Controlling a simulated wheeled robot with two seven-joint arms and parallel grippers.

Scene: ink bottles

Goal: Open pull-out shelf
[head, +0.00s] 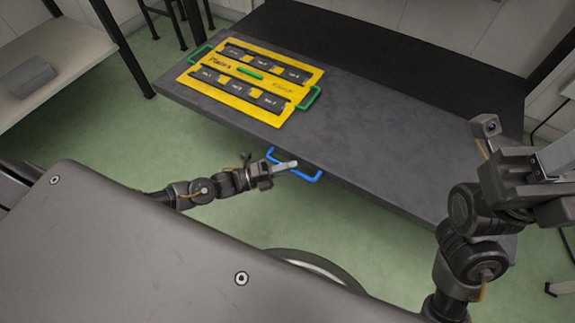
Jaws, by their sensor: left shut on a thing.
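The pull-out shelf (370,150) is a dark grey board that sticks out from a darker surface behind it. A blue handle (308,177) is on its front edge, near the middle of the view. My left gripper (290,165) reaches in from the left and is shut on the blue handle, with its fingers covering part of it. My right gripper (560,160) is raised at the right edge, away from the handle. It is partly cut off by the frame, and its fingers do not show clearly.
A yellow tray (283,116) with green handles and several dark labelled slots lies on the shelf's left part. A white rack (60,60) holding a grey box (27,78) stands at the left. Green floor (150,125) shows in front of the shelf.

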